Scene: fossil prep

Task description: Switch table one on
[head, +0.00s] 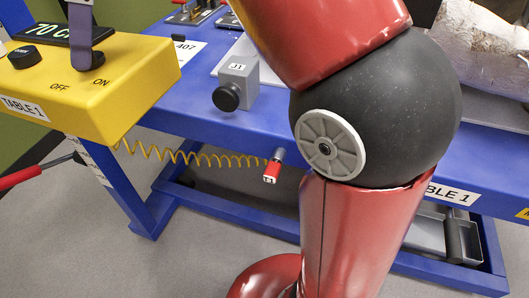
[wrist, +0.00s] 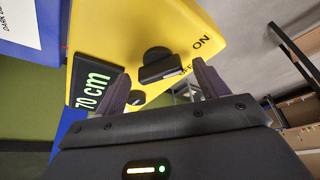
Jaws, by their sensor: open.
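The yellow control box (head: 120,80) labelled TABLE 1 is at the upper left in the head view, with OFF and ON printed on top. In the wrist view the box (wrist: 195,20) fills the upper middle. Its black rotary switch (wrist: 160,65) lies between my fingertips, near the ON mark; OFF is partly hidden by a finger. I cannot tell which mark the switch points to. My gripper (wrist: 163,82) is open, its two fingers on either side of the switch, with no clear contact. In the head view a finger of my gripper (head: 85,50) hides most of the switch.
A display (wrist: 90,88) on the box reads 70 cm. A black round knob (head: 23,57) sits beside it. The blue table (head: 200,120) carries a grey block labelled J1 (head: 237,82). A yellow coiled hose (head: 180,155) hangs below. My red arm covers the head view's middle.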

